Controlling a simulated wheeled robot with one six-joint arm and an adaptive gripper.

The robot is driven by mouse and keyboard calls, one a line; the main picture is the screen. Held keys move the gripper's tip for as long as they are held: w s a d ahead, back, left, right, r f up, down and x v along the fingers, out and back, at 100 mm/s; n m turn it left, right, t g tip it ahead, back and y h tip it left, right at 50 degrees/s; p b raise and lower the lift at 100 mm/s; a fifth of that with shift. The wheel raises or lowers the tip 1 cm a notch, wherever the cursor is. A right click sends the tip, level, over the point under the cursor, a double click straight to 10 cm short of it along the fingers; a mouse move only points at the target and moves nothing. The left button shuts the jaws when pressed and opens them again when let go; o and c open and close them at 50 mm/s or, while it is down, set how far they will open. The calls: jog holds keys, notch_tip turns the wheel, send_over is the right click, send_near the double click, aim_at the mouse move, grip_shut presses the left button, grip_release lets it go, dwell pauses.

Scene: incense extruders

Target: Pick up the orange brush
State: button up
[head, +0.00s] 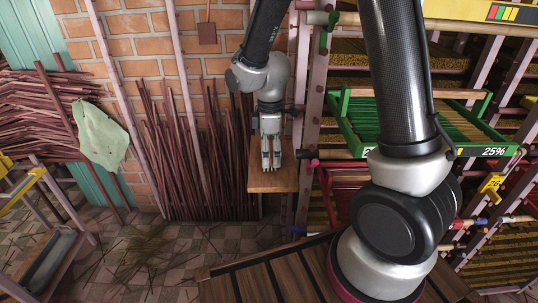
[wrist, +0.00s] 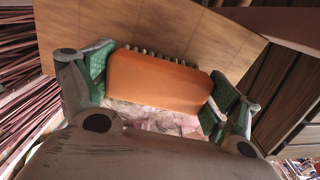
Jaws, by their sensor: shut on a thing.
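The orange brush (wrist: 160,82) sits between the green-padded fingers of my gripper (wrist: 158,92) in the wrist view, with a row of dark bristles or teeth along its far edge. My gripper is shut on it, a finger pad at each end of the brush. In the head view my gripper (head: 271,166) points down over a small wooden shelf (head: 273,182); the brush is too hidden there to make out. The wooden board also shows behind the brush in the wrist view (wrist: 215,45). I cannot tell whether the brush touches it.
Bundles of dark red sticks (head: 180,165) lean on the brick wall (head: 140,40) left of the shelf. A rack with green trays (head: 360,125) stands to the right. A green cloth (head: 100,137) hangs at the left. The tiled floor (head: 150,260) below is partly clear.

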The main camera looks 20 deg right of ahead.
notch_tip(320, 180, up, 10)
jog(key=shift+r, duration=0.1)
jog(key=o, duration=0.4)
jog(key=shift+c, duration=1.4)
